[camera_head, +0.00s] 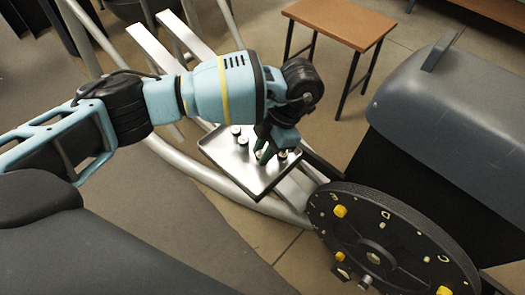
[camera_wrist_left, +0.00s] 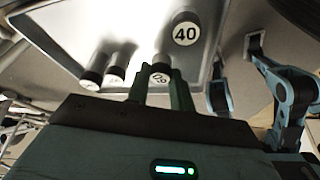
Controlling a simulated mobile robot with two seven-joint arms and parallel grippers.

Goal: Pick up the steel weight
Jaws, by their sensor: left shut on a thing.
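A steel tray (camera_head: 219,155) holds several small cylindrical steel weights with dark bands and white tops. My left gripper (camera_head: 264,151) reaches down into the tray from above. In the left wrist view my left gripper (camera_wrist_left: 160,88) is shut on a steel weight (camera_wrist_left: 160,73), whose white numbered label is upside down and hard to read. Two more weights stand to the left, one at the far left (camera_wrist_left: 95,72) and one nearer (camera_wrist_left: 116,70). Whether the held weight touches the tray is unclear.
A large round dial with yellow knobs (camera_head: 385,240) stands right of the tray, by a grey rounded casing (camera_head: 455,100). A small wooden table (camera_head: 340,22) is behind. Grey metal tubes run under and around the tray. A blue and black jointed part (camera_wrist_left: 290,95) shows at right.

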